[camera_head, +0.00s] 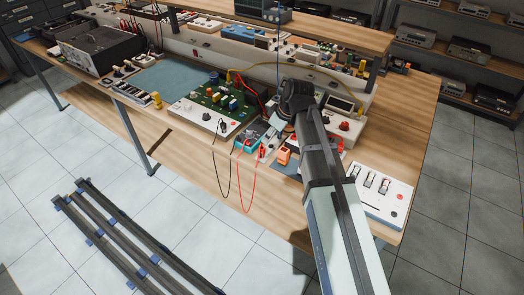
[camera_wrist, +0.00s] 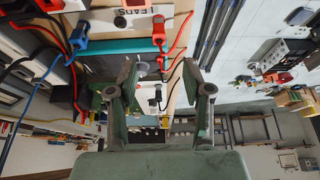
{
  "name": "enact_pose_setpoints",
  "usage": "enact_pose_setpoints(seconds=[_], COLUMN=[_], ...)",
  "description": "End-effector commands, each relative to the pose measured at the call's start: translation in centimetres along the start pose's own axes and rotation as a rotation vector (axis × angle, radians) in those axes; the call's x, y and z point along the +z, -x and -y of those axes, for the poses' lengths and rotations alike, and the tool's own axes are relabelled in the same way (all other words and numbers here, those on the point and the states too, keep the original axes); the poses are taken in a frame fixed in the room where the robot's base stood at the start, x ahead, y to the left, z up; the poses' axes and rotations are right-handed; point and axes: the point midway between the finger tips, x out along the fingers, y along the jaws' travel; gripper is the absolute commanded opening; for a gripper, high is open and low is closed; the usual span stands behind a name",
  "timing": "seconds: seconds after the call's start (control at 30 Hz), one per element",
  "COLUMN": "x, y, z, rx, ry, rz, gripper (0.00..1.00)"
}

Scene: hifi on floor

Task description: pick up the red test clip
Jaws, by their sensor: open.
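The red test clip (camera_wrist: 158,30) is in the upper middle of the wrist view, beside a teal strip, with red wire near it. In the head view a red lead (camera_head: 243,190) hangs over the bench's front edge; its clip end is too small to tell. My gripper (camera_wrist: 158,74) is open in the wrist view, with one finger on each side and nothing held between them. The red clip lies beyond the fingertips, apart from them. In the head view my arm reaches over the bench and the fingertips are hard to make out.
A blue clip (camera_wrist: 79,36) with a blue wire is left of the red one in the wrist view. A green circuit board (camera_head: 215,105), an orange item (camera_head: 284,156) and a white switch panel (camera_head: 375,190) crowd the bench. A black lead (camera_head: 220,165) hangs in front.

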Motion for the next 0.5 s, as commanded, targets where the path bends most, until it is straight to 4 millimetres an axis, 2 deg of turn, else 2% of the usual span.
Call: enact_pose_setpoints(seconds=[0.3,0.5], x=[0.0,0.0], y=[-4.6,-5.9], z=[0.0,0.0], rx=[-0.001,0.0], ry=[0.0,0.0], rz=[0.002,0.001], gripper=[0.5,0.5])
